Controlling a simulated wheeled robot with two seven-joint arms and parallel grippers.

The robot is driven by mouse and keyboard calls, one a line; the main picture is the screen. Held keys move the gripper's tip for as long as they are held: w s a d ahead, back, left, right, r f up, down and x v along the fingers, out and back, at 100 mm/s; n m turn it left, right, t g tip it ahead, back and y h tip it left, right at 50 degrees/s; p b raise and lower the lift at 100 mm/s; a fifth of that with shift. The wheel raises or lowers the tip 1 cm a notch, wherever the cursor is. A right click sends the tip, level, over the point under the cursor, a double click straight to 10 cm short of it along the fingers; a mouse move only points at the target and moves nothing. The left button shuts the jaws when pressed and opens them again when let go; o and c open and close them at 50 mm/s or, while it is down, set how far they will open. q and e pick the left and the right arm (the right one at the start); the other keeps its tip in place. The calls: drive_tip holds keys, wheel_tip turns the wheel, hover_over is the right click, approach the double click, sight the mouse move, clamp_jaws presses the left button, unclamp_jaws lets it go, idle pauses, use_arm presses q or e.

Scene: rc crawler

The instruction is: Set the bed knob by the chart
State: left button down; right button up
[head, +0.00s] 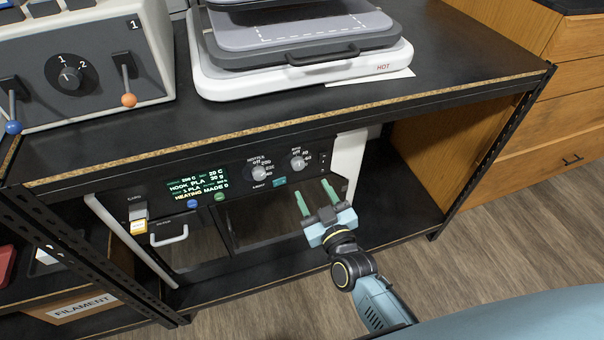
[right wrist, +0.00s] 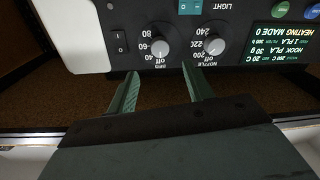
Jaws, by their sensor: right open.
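The bed knob (head: 297,163) is a grey round dial at the right of the black printer panel, with off, 40, 60 and 80 marks. It shows upside down in the right wrist view (right wrist: 160,47); I cannot surely read its pointer. The nozzle knob (head: 259,172) sits to its left. My right gripper (head: 314,191) is open and empty, its green fingers pointing at the panel just below the bed knob, apart from it. In the right wrist view the fingers (right wrist: 160,72) straddle the bed knob's line. No chart is clearly readable. My left gripper is not in view.
The lit display (head: 198,184) reads HOOK PLA 30 g and HEATING MADE 0. A rocker switch (right wrist: 120,43) is beside the bed knob. Above, the bench carries a white plate machine marked HOT (head: 340,71), a pale sheet (head: 398,75) and a lever box (head: 75,50).

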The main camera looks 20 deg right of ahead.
sight(299, 166)
drive_tip(key=w, duration=0.2)
drive_tip(key=w+b, duration=0.1)
drive_tip(key=w, duration=0.4)
drive_tip(key=shift+a+f+b, duration=0.1)
drive_tip(key=shift+a+b, duration=0.2)
drive_tip(key=shift+b, duration=0.05)
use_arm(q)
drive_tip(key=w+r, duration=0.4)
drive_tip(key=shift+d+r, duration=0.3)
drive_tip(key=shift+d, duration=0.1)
use_arm(e)
drive_tip(key=shift+w, duration=0.55)
drive_tip(key=c, duration=1)
